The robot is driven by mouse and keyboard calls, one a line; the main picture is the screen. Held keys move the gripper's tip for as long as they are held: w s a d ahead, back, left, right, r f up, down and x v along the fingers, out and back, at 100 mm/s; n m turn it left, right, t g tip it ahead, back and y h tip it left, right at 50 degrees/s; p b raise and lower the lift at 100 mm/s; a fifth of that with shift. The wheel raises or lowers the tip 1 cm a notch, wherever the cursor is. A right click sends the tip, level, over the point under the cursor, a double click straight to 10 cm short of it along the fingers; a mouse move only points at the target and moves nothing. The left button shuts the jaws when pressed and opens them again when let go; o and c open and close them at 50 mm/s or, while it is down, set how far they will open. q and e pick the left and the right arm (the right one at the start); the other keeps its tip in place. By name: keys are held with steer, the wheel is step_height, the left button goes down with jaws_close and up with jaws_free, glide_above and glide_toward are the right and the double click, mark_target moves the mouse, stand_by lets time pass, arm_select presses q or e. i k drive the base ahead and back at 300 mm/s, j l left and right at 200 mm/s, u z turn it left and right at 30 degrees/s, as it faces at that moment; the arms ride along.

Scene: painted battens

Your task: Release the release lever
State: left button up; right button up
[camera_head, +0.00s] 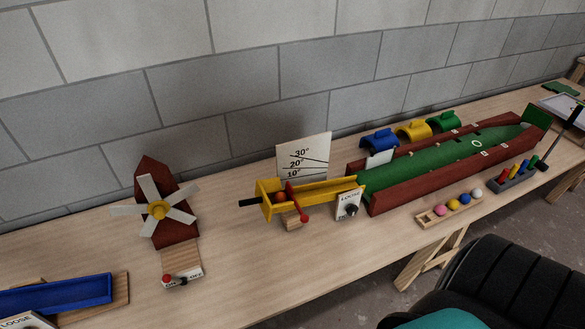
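The lever that seems to be the release lever (298,205) is a red bar with a round red knob at its lower end. It crosses the near side of a yellow launcher trough (330,190), tilted slightly from vertical. An orange-red ball (281,196) sits in the trough just left of the lever. A black rod sticks out of the trough's left end. Neither of my grippers is in view, and nothing touches the lever.
A white "LOOSE" plate with a black knob (351,210) stands right of the lever. An angle board (303,157) is behind. A green lane with red walls (415,196) lies right, a windmill (160,210) left. Bare tabletop (265,270) is free in front.

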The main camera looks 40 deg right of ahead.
mark_target(289, 191)
steer(key=z, duration=1.25)
